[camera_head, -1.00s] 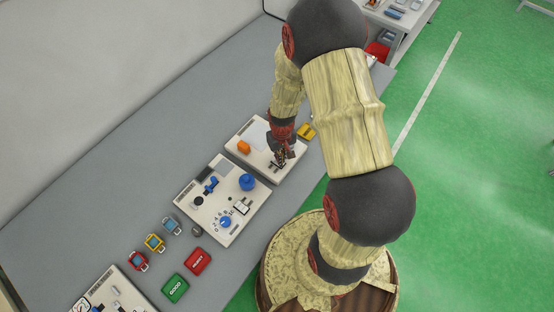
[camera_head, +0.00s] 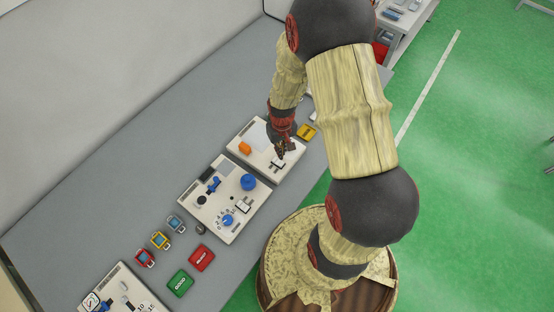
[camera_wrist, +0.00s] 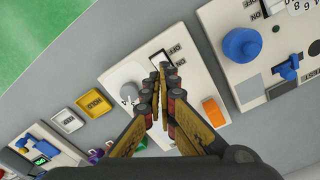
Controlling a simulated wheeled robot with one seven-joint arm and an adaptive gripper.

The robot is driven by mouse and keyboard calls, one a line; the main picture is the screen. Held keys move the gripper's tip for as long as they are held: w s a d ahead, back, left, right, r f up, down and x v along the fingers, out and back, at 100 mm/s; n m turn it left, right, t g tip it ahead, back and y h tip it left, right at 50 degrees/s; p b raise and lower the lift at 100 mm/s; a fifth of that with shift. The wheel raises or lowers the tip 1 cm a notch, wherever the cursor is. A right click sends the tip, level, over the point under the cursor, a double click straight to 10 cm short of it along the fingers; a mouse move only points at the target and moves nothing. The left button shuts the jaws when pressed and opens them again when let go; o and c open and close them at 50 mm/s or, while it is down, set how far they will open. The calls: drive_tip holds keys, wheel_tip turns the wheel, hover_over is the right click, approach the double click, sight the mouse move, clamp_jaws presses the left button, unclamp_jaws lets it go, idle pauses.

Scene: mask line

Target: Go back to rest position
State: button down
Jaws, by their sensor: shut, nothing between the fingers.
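My gripper (camera_head: 281,151) hangs over the far white panel (camera_head: 291,167) and is empty, its fingers together. In the wrist view its fingertips (camera_wrist: 161,72) meet above the same panel (camera_wrist: 118,75). An orange block (camera_head: 244,148) stands on that panel, left of my gripper; it also shows in the wrist view (camera_wrist: 214,112). A white ON/OFF switch (camera_head: 277,163) lies just below the fingertips in the head view. My arm bends high over the right part of the table.
Green (camera_head: 180,283) and red (camera_head: 202,258) trays and several small coloured devices lie nearer. A yellow tray (camera_head: 306,132) sits beyond the far panel. Green floor is open to the right.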

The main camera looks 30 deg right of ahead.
drive_tip(key=shift+f, duration=0.1)
idle(0.3)
drive_tip(key=s+a+r+t+b, duration=0.2)
drive_tip(key=s+a+r+b, duration=0.2)
drive_tip(key=r, duration=0.3)
drive_tip(key=s+a+r+n+t+b, duration=0.1)
drive_tip(key=s+a+r+b, duration=0.3)
drive_tip(key=r+b, duration=0.2)
drive_tip(key=s+a+r+n+t+b, duration=0.1)
drive_tip(key=s+a+r+b, duration=0.3)
drive_tip(key=r, duration=0.5)
drive_tip(key=shift+r+t+b, duration=0.4)
drive_tip(key=shift+t+b, duration=0.4)
drive_tip(key=shift+b, duration=0.15)
drive_tip(key=shift+s, duration=0.1)
